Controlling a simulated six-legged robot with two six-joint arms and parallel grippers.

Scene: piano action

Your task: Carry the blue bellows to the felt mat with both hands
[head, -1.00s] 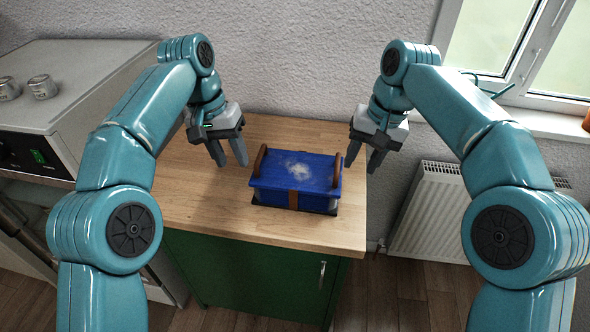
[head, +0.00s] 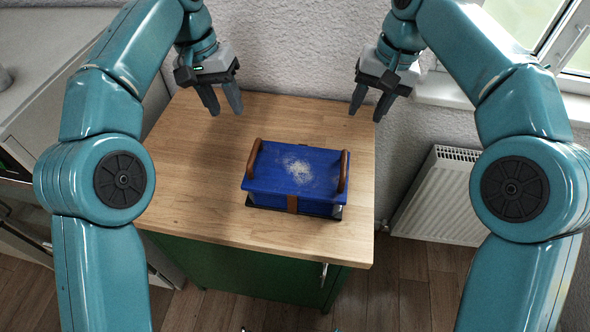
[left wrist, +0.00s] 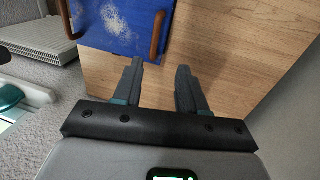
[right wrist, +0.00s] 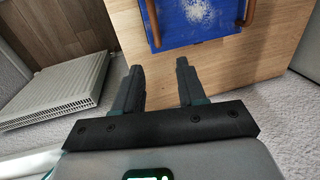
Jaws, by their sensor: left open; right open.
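The blue bellows (head: 297,172) sits on the wooden counter, with a brown curved handle at each end and a pale dusty patch on top. It also shows in the left wrist view (left wrist: 112,22) and the right wrist view (right wrist: 190,24). My left gripper (head: 222,108) is open and empty, above the counter, behind and left of the bellows. My right gripper (head: 368,108) is open and empty, behind and right of the bellows near the counter's right edge. Neither gripper touches the bellows. I see no felt mat in these views.
The wooden counter (head: 195,190) has clear room left of and behind the bellows. It stands against a grey wall. A white radiator (head: 440,198) is on the wall at the right, below a window. A pale appliance (head: 60,65) stands at the left.

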